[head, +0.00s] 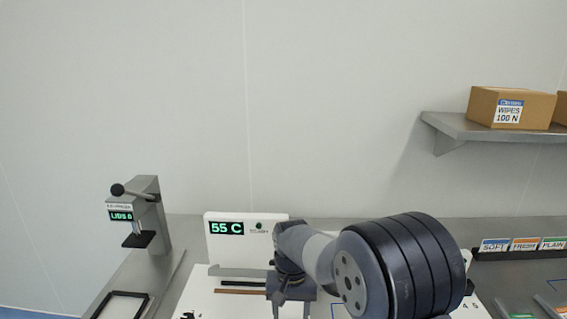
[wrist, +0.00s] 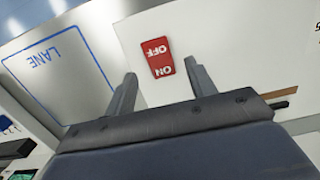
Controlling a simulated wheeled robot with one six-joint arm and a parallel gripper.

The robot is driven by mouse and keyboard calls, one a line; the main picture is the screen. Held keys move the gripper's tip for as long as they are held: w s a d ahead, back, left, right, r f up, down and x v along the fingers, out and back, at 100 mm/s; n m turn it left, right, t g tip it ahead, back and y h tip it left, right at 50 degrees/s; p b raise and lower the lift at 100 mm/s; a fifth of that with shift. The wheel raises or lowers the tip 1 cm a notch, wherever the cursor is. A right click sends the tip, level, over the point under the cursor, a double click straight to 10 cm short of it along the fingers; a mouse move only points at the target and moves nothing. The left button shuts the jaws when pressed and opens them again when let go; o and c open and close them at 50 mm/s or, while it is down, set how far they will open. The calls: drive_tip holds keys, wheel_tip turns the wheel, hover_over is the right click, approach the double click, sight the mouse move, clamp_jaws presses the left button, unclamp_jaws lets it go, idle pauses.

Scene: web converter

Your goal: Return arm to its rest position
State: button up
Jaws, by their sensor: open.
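My gripper (wrist: 160,88) shows in the wrist view with its two grey fingers apart and nothing between them. A red ON/OFF switch (wrist: 159,57) on a white panel (wrist: 215,25) shows just beyond and between the fingertips. I cannot tell whether the fingers touch the panel. In the head view my arm reaches over the middle of the bench, with a large dark joint in front. The arm hides part of the white machine with the 55 C display (head: 227,228).
A lever press (head: 140,215) stands at the left of the bench, near a black frame (head: 122,306). A blue-outlined LANE area (wrist: 62,70) is left in the wrist view. Labelled bins (head: 524,245) stand at right. A wall shelf (head: 470,129) holds a cardboard box (head: 510,108).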

wheel_tip(320, 180, down, 4)
drive_tip(key=shift+s+r, duration=0.15)
drive_tip(key=shift+r, duration=0.1)
drive_tip(key=shift+b, duration=0.55)
drive_tip(key=shift+s+r+t+b, duration=0.1)
drive_tip(key=shift+t+b, duration=0.35)
drive_tip(key=shift+t, duration=0.05)
drive_tip(key=shift+r, duration=0.1)
drive_tip(key=shift+r+p, duration=0.15)
drive_tip(key=shift+p, duration=0.35)
